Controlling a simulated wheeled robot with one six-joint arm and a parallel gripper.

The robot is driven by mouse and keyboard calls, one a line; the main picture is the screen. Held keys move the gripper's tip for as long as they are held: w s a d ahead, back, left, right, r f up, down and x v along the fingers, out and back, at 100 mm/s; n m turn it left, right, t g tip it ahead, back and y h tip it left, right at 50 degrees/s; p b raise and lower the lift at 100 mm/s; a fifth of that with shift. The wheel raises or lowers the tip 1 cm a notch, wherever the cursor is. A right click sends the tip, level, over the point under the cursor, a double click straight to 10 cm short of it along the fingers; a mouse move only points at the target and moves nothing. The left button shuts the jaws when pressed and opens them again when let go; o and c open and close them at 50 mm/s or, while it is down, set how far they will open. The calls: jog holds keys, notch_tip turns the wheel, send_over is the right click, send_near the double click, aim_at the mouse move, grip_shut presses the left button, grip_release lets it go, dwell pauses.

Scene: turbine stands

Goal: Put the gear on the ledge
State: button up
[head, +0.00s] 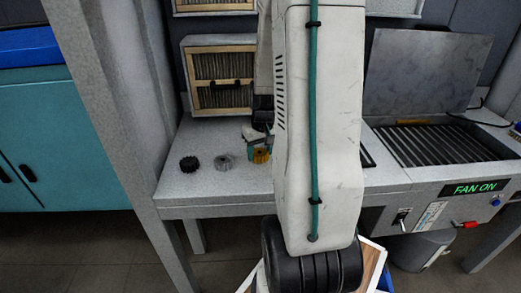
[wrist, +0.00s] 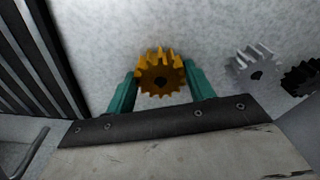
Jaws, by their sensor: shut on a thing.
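A yellow-orange gear (head: 261,155) is at the grey stand's top (head: 220,186), right of the other gears. My gripper (head: 257,142) is shut on this gear, with one green finger on each side, as the wrist view shows (wrist: 160,80). I cannot tell whether the gear touches the surface or is held just above it. No part is plainly marked as the ledge; my arm hides part of the stand.
A grey gear (head: 224,162) and a black gear (head: 189,164) stand to the left. A framed filter (head: 220,82) is behind. A slatted grille (head: 435,144) with a raised lid (head: 425,75) lies at right. The surface's front left is clear.

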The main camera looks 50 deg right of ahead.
aim_at(261, 154)
jog(key=shift+f, duration=0.35)
jog(key=o, duration=1.6)
jog(key=shift+o, duration=0.2)
jog(key=shift+s+a+r, duration=0.1)
jog(key=shift+s+r, duration=0.1)
jog(key=shift+r, duration=1.55)
jog(key=shift+s+a+r, duration=0.1)
jog(key=shift+s+r, duration=0.05)
jog(key=shift+r, duration=1.6)
